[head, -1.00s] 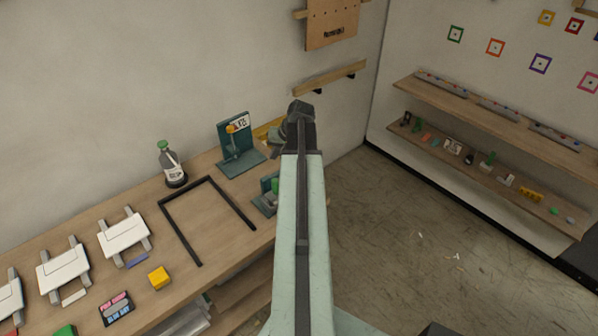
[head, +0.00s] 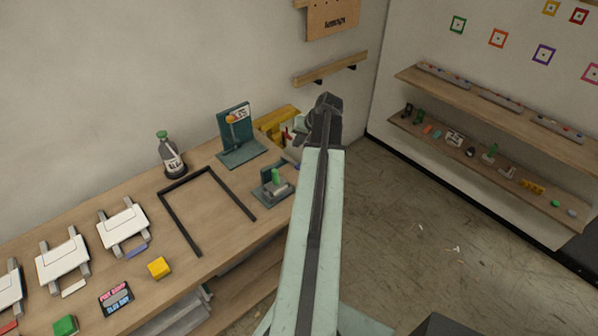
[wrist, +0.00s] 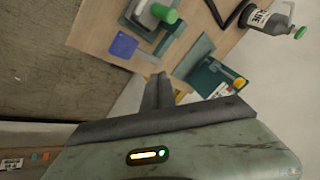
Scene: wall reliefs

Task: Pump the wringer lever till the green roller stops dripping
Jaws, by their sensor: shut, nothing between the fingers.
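A small teal fixture with a green roller (head: 275,177) stands near the right end of the bench. I take it for the wringer; its green roller also shows at the top of the wrist view (wrist: 164,13). A grey bar lies beside the roller; I cannot tell if it is the lever. No drips are visible at this size. My gripper (head: 326,102) is shut and empty, past the bench's right end in the head view. In the wrist view my gripper (wrist: 158,88) points toward the bench edge, apart from the wringer.
A teal stand with an orange knob (head: 231,119) is behind the wringer. A green-capped bottle (head: 170,158) and a black frame (head: 181,223) are to its left. A yellow box (head: 274,121) stands near the wall. The floor (head: 400,240) right of the bench is mostly clear.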

